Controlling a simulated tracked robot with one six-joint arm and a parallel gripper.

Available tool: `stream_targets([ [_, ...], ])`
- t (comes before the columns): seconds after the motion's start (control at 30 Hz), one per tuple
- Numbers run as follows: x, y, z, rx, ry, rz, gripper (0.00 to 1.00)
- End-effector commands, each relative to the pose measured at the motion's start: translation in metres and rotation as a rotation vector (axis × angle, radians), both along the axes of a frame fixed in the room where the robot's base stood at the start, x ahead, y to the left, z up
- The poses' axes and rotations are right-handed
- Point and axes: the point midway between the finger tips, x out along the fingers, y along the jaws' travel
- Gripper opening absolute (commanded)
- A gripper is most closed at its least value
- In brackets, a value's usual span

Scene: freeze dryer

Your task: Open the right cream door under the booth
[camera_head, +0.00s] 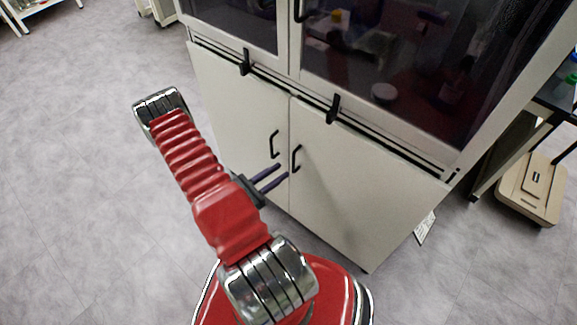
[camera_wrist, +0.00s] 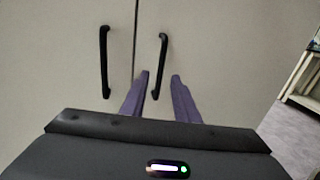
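The right cream door (camera_head: 345,195) under the booth is shut, flush beside the left cream door (camera_head: 240,125). Its black upright bar handle (camera_head: 296,158) is near the seam between the doors. This handle (camera_wrist: 162,65) also shows in the wrist view, its lower end in the gap between my fingertips. My gripper (camera_head: 282,171) is open, its two purple fingers pointing at the doors near the right handle's lower end. The fingers (camera_wrist: 160,76) are apart with nothing clamped. I cannot tell whether the fingertips touch the handle or door.
The left door has a similar black handle (camera_head: 274,144). Above the doors is the dark-glazed booth (camera_head: 390,70) with black latches (camera_head: 334,107) along its lower edge. A beige object (camera_head: 533,188) stands on the floor at the right. The grey floor (camera_head: 90,200) at left is clear.

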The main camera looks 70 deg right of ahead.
Motion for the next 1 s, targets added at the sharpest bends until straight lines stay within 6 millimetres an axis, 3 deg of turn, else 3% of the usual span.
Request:
stream_targets([
  [0.5, -0.028, -0.041, 0.000, 0.000, 0.000, -0.001, 0.28],
  [0.87, -0.031, -0.045, 0.000, 0.000, 0.000, 0.000, 0.28],
  [1.0, -0.030, -0.045, 0.000, 0.000, 0.000, 0.000, 0.20],
])
